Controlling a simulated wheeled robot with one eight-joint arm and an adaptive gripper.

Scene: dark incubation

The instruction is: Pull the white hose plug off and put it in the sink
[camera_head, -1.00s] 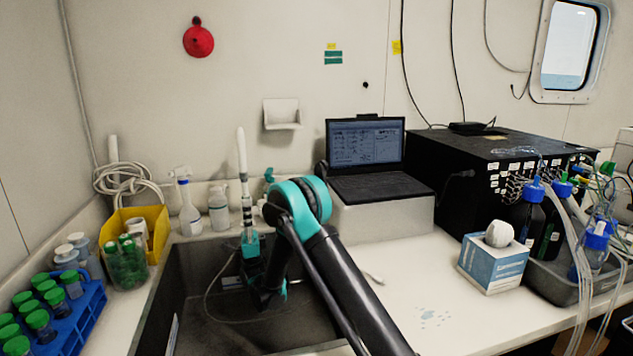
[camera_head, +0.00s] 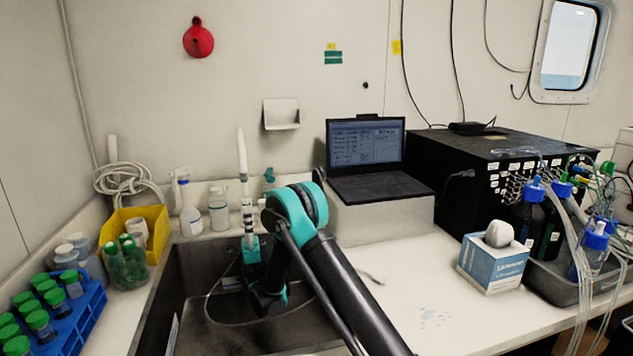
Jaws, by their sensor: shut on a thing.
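My gripper (camera_head: 248,236) is at the end of my dark and teal arm, over the back of the dark sink (camera_head: 187,262). It is at the foot of a slim upright piece with a white upper tube (camera_head: 242,152) and a black-and-white banded lower part (camera_head: 247,207). The gripper is shut, seemingly on the white hose plug in this upright line. The fingertips are too small to make out, and I cannot tell where the plug ends. A thin hose curves in a loop inside the sink. My forearm hides the sink's right part.
A laptop (camera_head: 366,155) on a light block stands right of my elbow. A white spray bottle (camera_head: 189,212), a yellow bin (camera_head: 153,218) and a blue rack (camera_head: 88,313) of green-capped tubes stand left. A tissue box (camera_head: 493,264) is on the right counter.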

